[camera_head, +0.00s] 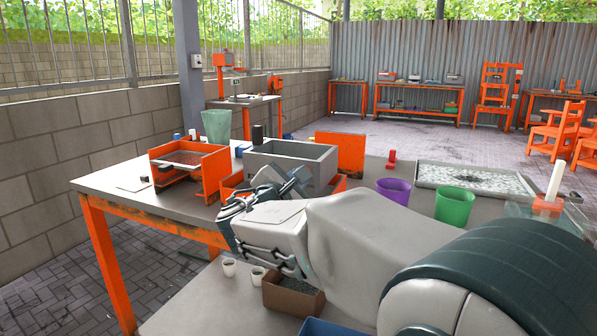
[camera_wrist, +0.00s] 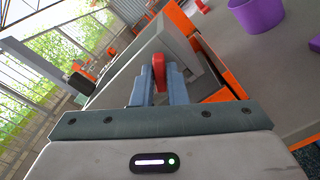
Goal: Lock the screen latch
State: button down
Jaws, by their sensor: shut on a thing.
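My gripper (camera_wrist: 160,75) is shut on a small upright red piece, which I take for the screen latch (camera_wrist: 159,66); the blue-grey fingers sit on both sides of it. The latch is at the side of the grey screen box (camera_head: 312,160). The box also shows in the wrist view (camera_wrist: 135,52), beyond the fingers. In the head view my gripper (camera_head: 284,182) is at the box's near side, and the latch is hidden by it. The box rests on an orange frame (camera_head: 228,184), with an orange panel (camera_head: 340,152) upright behind it.
An orange open box (camera_head: 213,178) stands left of the screen on the table. A purple cup (camera_head: 393,191) and a green cup (camera_head: 455,205) stand to the right, near a speckled tray (camera_head: 425,172). Small white cups (camera_head: 229,267) and a brown box (camera_head: 292,298) are in front, lower down.

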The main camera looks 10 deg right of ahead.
jog(key=shift+n+p, duration=2.8)
jog(key=shift+n, duration=1)
jog(key=c, duration=1.5)
grip_release()
jog(key=shift+a, duration=0.1)
jog(key=p+v, duration=0.1)
jog(key=v, duration=1.2)
jog(key=shift+s+a, duration=0.25)
jog(key=shift+s, duration=0.1)
